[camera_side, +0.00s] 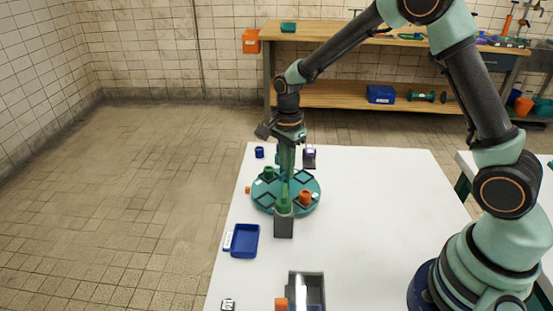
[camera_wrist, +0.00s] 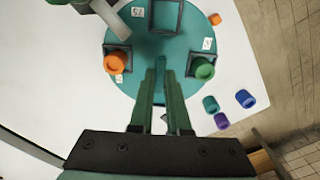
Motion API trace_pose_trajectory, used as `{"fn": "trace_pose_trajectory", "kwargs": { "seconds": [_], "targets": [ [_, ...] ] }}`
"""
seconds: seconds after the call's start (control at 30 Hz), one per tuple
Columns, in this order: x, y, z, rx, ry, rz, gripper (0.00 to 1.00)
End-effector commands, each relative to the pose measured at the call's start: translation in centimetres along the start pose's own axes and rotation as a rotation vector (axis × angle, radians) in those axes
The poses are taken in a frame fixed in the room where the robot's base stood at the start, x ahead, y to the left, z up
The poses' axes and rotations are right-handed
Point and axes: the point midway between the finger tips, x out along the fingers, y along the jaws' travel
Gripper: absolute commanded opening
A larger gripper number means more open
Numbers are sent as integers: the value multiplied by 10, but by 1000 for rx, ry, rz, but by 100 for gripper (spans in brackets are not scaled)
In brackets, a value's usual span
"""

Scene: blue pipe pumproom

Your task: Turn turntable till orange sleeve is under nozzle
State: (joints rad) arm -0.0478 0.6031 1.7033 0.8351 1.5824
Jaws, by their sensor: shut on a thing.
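The teal turntable (camera_side: 262,202) stands near the table's left edge; its disc (camera_wrist: 150,85) fills the middle of the wrist view. The orange sleeve (camera_side: 305,197) sits in a square seat on the disc, right of the nozzle stand; it also shows in the wrist view (camera_wrist: 115,62). A green sleeve (camera_side: 269,173) sits across the disc (camera_wrist: 203,68). The green nozzle (camera_side: 284,202) is on a grey stand (camera_side: 284,228) at the turntable's front edge, apart from the orange sleeve. My gripper (camera_side: 287,172) points down over the disc's middle, shut on a part of the turntable mostly hidden by the fingers (camera_wrist: 168,70).
A small orange piece (camera_side: 249,190) lies left of the turntable. A blue cup (camera_side: 259,152) stands behind it, with more blue and purple pieces (camera_wrist: 221,121) in the wrist view. A blue tray (camera_side: 245,241) lies front left. The table's right side (camera_side: 390,200) is clear.

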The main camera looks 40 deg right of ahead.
Motion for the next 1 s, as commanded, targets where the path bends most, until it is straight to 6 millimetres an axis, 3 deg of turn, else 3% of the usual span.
{"fn": "trace_pose_trajectory", "kwargs": {
  "seconds": [1.0],
  "targets": [
    [-2, 0, -1, 511, 0, 0, 0]
  ]
}}
